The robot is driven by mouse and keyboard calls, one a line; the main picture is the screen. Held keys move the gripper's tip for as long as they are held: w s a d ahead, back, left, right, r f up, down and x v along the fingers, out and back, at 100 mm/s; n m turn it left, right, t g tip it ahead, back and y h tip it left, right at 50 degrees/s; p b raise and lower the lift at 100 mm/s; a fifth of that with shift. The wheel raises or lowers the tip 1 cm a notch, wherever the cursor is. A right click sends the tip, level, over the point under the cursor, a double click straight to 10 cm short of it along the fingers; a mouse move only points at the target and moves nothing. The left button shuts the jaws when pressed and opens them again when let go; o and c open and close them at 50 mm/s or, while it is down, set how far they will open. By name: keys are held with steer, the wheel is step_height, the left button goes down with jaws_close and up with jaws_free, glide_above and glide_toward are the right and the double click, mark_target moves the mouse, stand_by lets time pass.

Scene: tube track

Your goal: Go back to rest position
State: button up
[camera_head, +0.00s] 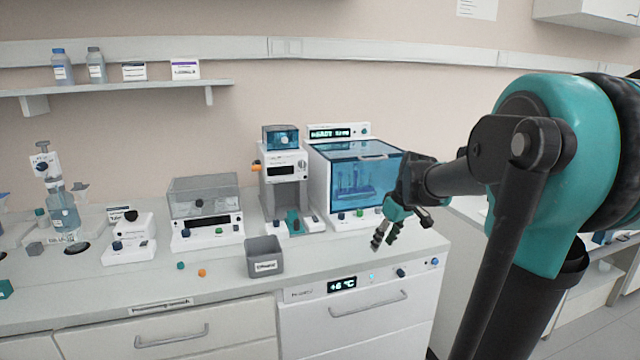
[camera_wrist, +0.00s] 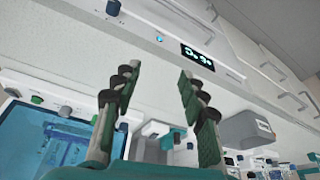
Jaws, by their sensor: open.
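My gripper (camera_head: 384,238) hangs in front of the blue-windowed cabinet device, above the front right part of the bench, with its fingers pointing down. In the wrist view my gripper (camera_wrist: 150,85) has its two green-padded fingers apart with nothing between them. My teal and black arm reaches in from the right side of the head view.
The bench (camera_head: 220,272) carries a blue-windowed device (camera_head: 360,180), a white machine (camera_head: 284,175), a clear-lidded box (camera_head: 203,200) and a grey bin (camera_head: 264,257). Small teal (camera_head: 180,265) and orange (camera_head: 202,272) caps lie near the front edge. A shelf (camera_head: 120,87) holds bottles.

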steer(key=s+f+m+t+h, duration=0.1)
steer(key=s+f+m, duration=0.5)
steer(key=s+f, duration=1)
steer(key=s+d+h, duration=0.1)
steer(key=s, duration=0.3)
steer(key=shift+m, duration=0.4)
